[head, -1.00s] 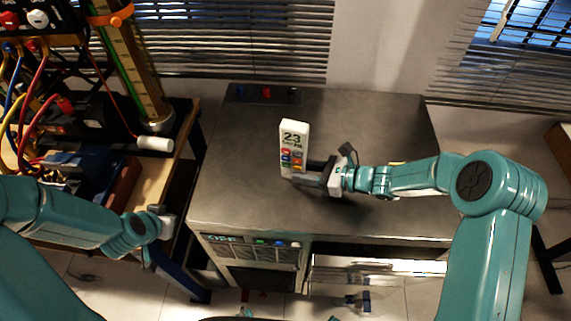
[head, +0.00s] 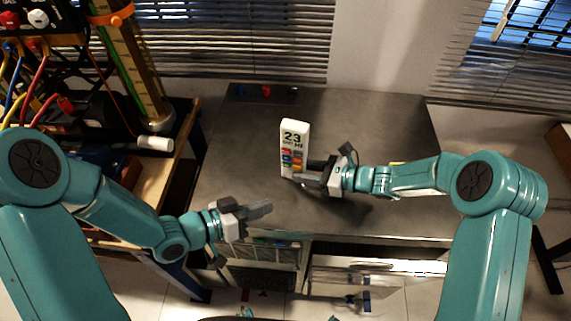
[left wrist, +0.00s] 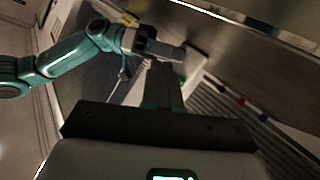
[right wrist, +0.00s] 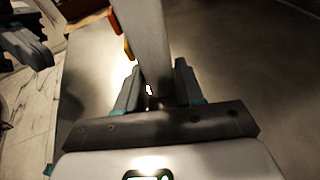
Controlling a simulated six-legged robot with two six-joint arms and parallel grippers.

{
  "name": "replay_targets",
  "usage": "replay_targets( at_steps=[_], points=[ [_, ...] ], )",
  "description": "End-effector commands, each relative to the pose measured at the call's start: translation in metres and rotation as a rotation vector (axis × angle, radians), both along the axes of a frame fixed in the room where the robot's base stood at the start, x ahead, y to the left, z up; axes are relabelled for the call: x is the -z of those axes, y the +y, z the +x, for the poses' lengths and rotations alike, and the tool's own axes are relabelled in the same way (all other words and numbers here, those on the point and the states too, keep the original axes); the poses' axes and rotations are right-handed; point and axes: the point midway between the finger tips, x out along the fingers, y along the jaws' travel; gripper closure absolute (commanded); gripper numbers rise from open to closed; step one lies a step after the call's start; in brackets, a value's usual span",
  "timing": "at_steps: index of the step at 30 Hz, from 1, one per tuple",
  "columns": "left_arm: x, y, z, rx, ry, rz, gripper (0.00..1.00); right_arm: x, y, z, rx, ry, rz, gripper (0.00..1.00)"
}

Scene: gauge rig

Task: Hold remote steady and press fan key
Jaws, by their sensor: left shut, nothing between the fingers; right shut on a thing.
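The remote (head: 294,143) is white, with a display reading 23 and rows of coloured keys. It stands upright over the metal worktop. My right gripper (head: 305,174) is shut on its lower part from the right. In the right wrist view the remote (right wrist: 146,40) rises between the fingers, with orange and yellow keys at its left edge. My left gripper (head: 268,208) is shut and empty, at the worktop's front edge, below and left of the remote and apart from it. In the left wrist view the remote (left wrist: 194,72) is partly hidden behind my left fingers. I cannot tell which key is the fan key.
The metal worktop (head: 390,130) is mostly clear around the remote. A bench with cables, a tall gauge column (head: 137,70) and a white cylinder (head: 155,143) stands at the left. Small coloured knobs (head: 266,91) sit at the worktop's back edge. Blinds hang behind.

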Motion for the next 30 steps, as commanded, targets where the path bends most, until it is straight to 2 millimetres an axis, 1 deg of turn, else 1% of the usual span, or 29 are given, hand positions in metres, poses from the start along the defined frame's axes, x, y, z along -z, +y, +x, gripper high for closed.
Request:
replay_targets(
  at_steps=[1,4,13,16,20,30],
  points=[
    [-0.001,-0.005,-0.003,0.012,0.003,-0.017,1.0,0.0,0.0,0.0,0.001,0.0,-0.001,0.81],
    [-0.003,-0.008,-0.005,0.024,0.005,-0.03,1.0,0.0,0.0,0.0,0.0,0.0,-0.001,0.81],
    [-0.003,-0.008,-0.005,0.023,0.005,-0.03,1.0,0.0,0.0,0.0,0.0,0.0,0.0,0.81],
    [-0.003,-0.009,0.0,0.022,0.002,-0.029,1.0,0.0,0.0,0.0,0.0,0.0,0.0,0.81],
    [-0.003,-0.012,0.012,0.024,0.001,-0.028,1.0,0.0,0.0,0.0,0.0,0.0,0.0,0.81],
    [-0.003,-0.022,0.059,0.023,0.002,-0.028,1.0,0.0,0.0,0.0,0.0,0.0,0.0,0.81]
  ],
)
